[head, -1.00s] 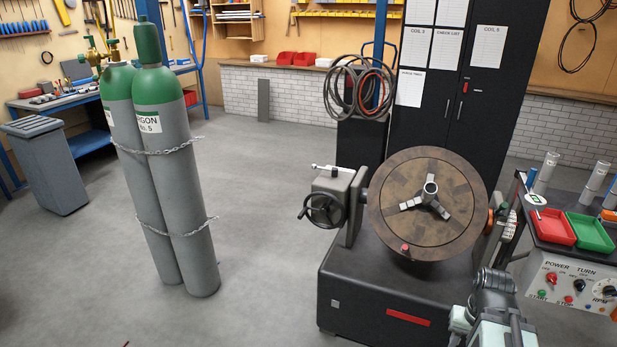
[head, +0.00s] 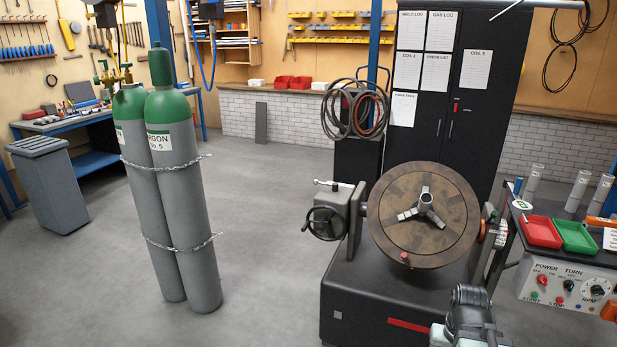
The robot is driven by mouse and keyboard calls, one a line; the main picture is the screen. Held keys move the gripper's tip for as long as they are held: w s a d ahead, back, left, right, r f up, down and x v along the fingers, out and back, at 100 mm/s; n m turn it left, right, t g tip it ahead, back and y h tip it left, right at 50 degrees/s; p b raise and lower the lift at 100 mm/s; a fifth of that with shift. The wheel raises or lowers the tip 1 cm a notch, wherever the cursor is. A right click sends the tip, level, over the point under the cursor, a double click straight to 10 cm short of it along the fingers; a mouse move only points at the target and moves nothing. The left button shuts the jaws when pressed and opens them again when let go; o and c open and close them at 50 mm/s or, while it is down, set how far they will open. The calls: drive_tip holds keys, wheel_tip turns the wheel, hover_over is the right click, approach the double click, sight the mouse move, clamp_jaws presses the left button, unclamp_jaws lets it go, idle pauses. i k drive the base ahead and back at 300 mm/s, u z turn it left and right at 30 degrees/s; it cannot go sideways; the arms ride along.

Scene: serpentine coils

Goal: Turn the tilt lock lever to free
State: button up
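The welding positioner (head: 375,295) is a dark box with a round brown tilted table (head: 405,230) and a three-jaw chuck (head: 424,208). At its left is a grey gearbox with a black handwheel (head: 324,223). A small silver lever (head: 326,183) with a pale end lies roughly level on top of this gearbox. It looks like the tilt lock lever, but I see no label on it. Part of my arm shows at the bottom edge, in front of the positioner and well apart from the lever. My gripper's fingers are not visible.
Two chained argon cylinders (head: 185,210) stand left of the positioner, with clear floor between. A control panel (head: 568,287) and red (head: 541,232) and green (head: 575,236) trays are at right. A black cabinet (head: 455,110) and hose coils (head: 352,112) stand behind.

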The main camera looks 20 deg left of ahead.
sight(334, 185)
drive_tip(key=u, duration=0.65)
drive_tip(key=i, duration=1.25)
drive_tip(key=u, duration=1.2)
drive_tip(key=i, duration=1.85)
